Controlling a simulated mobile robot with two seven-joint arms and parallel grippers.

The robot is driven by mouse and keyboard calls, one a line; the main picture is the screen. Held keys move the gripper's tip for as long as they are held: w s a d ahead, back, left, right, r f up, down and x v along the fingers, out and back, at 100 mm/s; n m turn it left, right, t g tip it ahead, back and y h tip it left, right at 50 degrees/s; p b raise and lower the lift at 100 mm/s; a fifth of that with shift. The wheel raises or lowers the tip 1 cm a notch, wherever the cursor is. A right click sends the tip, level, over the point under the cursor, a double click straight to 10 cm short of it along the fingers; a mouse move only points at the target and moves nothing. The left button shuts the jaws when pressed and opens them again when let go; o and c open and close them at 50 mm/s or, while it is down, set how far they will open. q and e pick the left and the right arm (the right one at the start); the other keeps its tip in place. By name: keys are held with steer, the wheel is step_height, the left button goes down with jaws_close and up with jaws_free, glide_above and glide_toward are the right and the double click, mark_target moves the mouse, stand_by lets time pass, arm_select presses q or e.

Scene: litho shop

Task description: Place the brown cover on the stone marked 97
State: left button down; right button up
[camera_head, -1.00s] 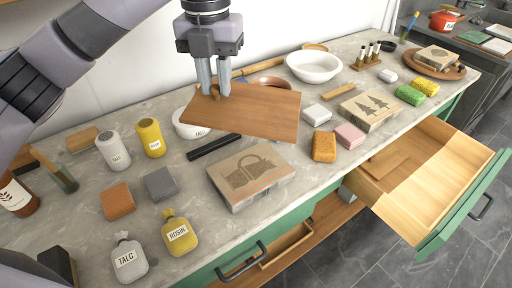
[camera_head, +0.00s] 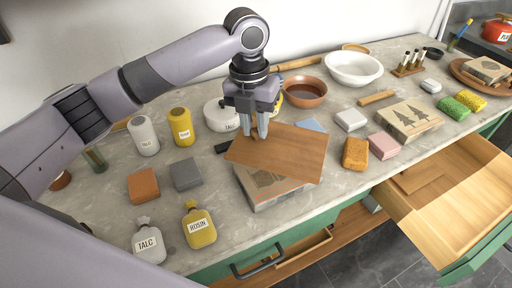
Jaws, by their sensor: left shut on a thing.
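The brown cover (camera_head: 290,153) is a flat wooden board with a small knob near its left part. My left gripper (camera_head: 258,135) is shut on that knob. The cover is over a grey printing stone (camera_head: 280,198) and hides most of its top drawing. Whether the cover touches the stone or hovers just above it, I cannot tell. A second stone (camera_head: 410,119) with a tree drawing lies farther right, uncovered. No number 97 is readable on either stone. My right gripper is not in view.
Talc and rosin bags (camera_head: 199,227) stand front left, with orange and grey blocks (camera_head: 185,174) behind them. An orange sponge (camera_head: 355,153) and pink block (camera_head: 383,145) are right of the cover. An open wooden drawer (camera_head: 440,205) juts out front right. Bowls (camera_head: 353,68) stand at the back.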

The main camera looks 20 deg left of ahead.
mark_target(254, 141)
arm_select(q)
steer(key=shift+f, duration=3.7)
steer(key=c, duration=0.9)
jaws_free()
steer(key=shift+f, duration=0.1)
steer(key=shift+c, duration=0.2)
steer(key=r, duration=0.8)
steer(key=a+r, duration=0.1)
steer(key=r, duration=0.3)
steer(key=shift+r+b, duration=0.15)
steer(key=shift+b, duration=0.15)
